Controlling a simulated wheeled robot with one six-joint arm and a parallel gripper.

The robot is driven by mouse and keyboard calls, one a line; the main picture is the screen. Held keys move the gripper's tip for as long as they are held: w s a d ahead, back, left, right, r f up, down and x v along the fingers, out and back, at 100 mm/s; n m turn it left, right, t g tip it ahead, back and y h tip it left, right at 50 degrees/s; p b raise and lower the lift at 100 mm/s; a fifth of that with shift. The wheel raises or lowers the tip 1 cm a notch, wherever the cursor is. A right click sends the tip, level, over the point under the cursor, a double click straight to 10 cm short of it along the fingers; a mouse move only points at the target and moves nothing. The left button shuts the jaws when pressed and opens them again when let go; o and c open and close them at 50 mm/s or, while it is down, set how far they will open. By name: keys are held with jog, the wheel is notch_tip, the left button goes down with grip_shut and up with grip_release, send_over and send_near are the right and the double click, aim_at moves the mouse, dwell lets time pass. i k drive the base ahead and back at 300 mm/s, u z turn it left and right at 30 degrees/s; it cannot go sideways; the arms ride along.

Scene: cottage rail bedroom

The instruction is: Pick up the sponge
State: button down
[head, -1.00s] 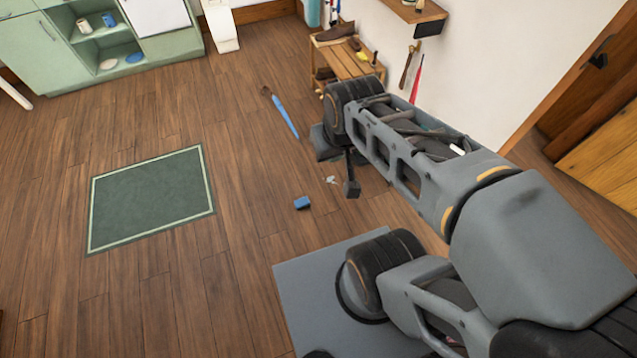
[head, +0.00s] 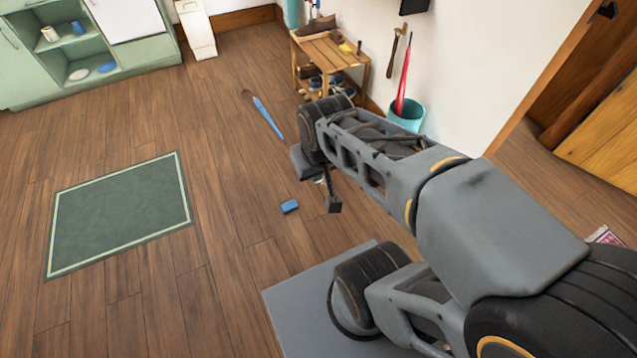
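A small blue block (head: 290,207), which looks like the sponge, lies on the wooden floor near the middle of the head view. My gripper (head: 325,200) hangs from the end of my arm just to the right of the block, apart from it. One dark finger shows clearly; the other is mostly hidden behind the wrist, so its opening cannot be read. Nothing is seen held in it.
A green mat (head: 120,215) lies to the left, with bare floor around it. A blue-handled tool (head: 266,115) lies on the floor farther back. A wooden shoe bench (head: 330,55) and a teal bucket (head: 406,116) stand by the wall. A green cabinet (head: 30,75) is back left.

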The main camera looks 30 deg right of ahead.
aim_at(289, 207)
jog(key=u, duration=1)
jog(key=i, duration=1.45)
jog(key=z, duration=1.35)
